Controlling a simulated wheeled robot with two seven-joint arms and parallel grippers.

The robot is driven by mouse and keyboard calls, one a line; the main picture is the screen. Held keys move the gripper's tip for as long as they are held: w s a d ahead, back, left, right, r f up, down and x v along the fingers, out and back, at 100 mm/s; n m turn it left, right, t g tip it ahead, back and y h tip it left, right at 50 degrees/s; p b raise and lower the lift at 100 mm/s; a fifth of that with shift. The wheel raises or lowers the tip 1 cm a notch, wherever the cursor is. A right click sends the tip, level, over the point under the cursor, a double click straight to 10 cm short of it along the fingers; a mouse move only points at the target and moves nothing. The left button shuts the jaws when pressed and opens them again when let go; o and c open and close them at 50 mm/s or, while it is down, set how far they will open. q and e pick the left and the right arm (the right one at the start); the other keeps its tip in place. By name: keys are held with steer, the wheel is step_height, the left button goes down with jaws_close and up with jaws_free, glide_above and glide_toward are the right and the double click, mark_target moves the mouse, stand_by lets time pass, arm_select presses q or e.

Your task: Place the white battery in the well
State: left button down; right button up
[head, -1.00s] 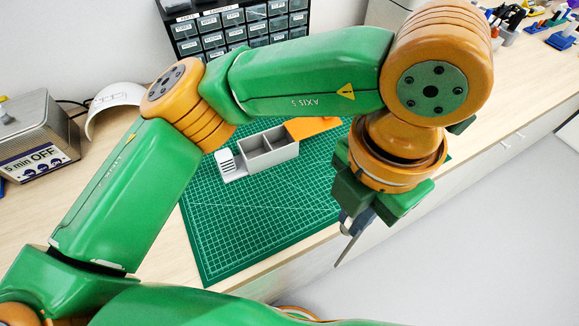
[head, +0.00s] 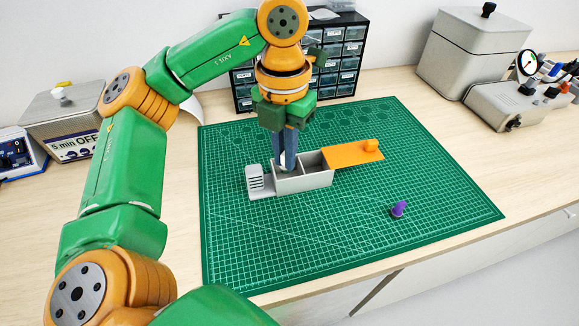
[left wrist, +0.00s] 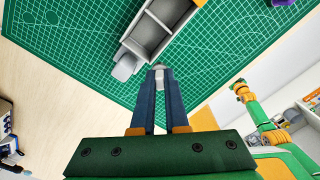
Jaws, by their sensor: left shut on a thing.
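My left gripper (head: 286,163) points down at the left compartment of the grey two-compartment box (head: 318,183). It is shut on a small pale thing, taken to be the white battery (left wrist: 159,74), which shows between the fingertips in the left wrist view. The fingers hide most of it in the head view. The fingertips overlap the box's left compartment in the head view; I cannot tell whether they are inside it or just above. The box also shows in the left wrist view (left wrist: 150,35), beyond the fingertips. My right gripper is not in view.
A light ribbed block (head: 255,181) adjoins the box's left end, and an orange plate (head: 348,154) with a knob its right. A purple piece (head: 398,209) lies on the green mat (head: 330,240). Drawers (head: 345,60) stand behind. The mat's front is clear.

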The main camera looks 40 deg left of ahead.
arm_select(q)
steer(key=w+f, duration=0.1)
steer(key=w+a+f, duration=0.1)
steer(key=f, duration=0.1)
steer(key=shift+w+a+f, duration=0.1)
steer(key=shift+f, duration=0.2)
steer(key=shift+w+a+f, duration=0.1)
steer(key=shift+w+f, duration=0.05)
steer(key=shift+w, duration=0.1)
steer(key=shift+w+a+f, duration=0.15)
steer(key=shift+w+f, duration=0.05)
steer(key=shift+f, duration=0.15)
steer(key=f, duration=0.3)
steer(key=shift+w+a+f, duration=0.15)
steer(key=shift+w+f, duration=0.1)
steer(key=shift+f, duration=0.1)
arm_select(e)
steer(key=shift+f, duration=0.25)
arm_select(q)
steer(key=shift+f, duration=0.1)
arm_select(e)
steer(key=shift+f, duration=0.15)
arm_select(q)
steer(key=c, duration=1.4)
jaws_free()
steer(key=shift+f, duration=0.1)
steer(key=o, duration=0.5)
